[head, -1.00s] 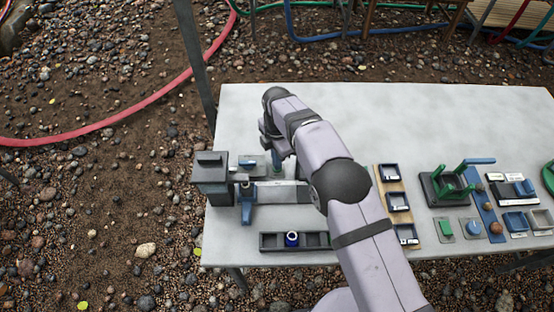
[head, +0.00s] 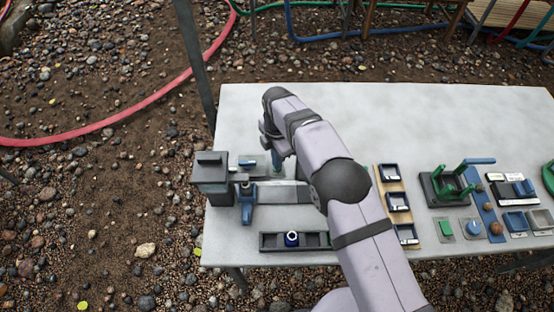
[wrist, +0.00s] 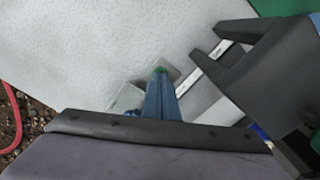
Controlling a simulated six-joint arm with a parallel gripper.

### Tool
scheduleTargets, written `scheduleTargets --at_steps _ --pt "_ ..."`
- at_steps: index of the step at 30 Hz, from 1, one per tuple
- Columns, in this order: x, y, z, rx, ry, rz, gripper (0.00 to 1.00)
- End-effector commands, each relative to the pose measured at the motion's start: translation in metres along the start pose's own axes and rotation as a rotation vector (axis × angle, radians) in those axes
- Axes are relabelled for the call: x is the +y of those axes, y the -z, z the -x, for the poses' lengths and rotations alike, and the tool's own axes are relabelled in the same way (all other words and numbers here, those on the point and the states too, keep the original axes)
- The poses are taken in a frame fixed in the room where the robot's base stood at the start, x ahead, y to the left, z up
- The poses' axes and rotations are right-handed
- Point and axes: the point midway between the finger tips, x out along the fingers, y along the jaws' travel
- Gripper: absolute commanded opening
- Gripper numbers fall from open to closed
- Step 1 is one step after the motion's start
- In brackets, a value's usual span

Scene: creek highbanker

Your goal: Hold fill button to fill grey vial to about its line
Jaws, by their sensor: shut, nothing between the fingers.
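My gripper (head: 277,164) is shut, with its blue fingers pointing down at the left part of the table. In the wrist view, the fingertips (wrist: 160,78) are over a small green button (wrist: 160,70) on a grey plate (wrist: 174,73). They appear to touch it, but the contact is partly hidden. The dark grey dispenser (head: 210,172) stands at the table's left edge, with a blue stand-like part (head: 247,206) beside it. I cannot make out the grey vial or its fill level. A dark blue vial (head: 291,239) stands in the dark rack (head: 270,242) at the front.
To the right of my arm are a wooden strip (head: 384,174) with dark blue holders, a dark fixture with green posts (head: 449,188), and several small buttons and trays. The back of the table (head: 400,115) is clear. A red hose (head: 110,122) lies on the gravel.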

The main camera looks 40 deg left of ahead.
Motion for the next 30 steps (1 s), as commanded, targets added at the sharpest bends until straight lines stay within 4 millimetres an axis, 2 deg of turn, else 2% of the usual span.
scheduleTargets --at_steps 30 --pt "0.000 0.000 -0.010 0.000 0.000 0.000 0.00"
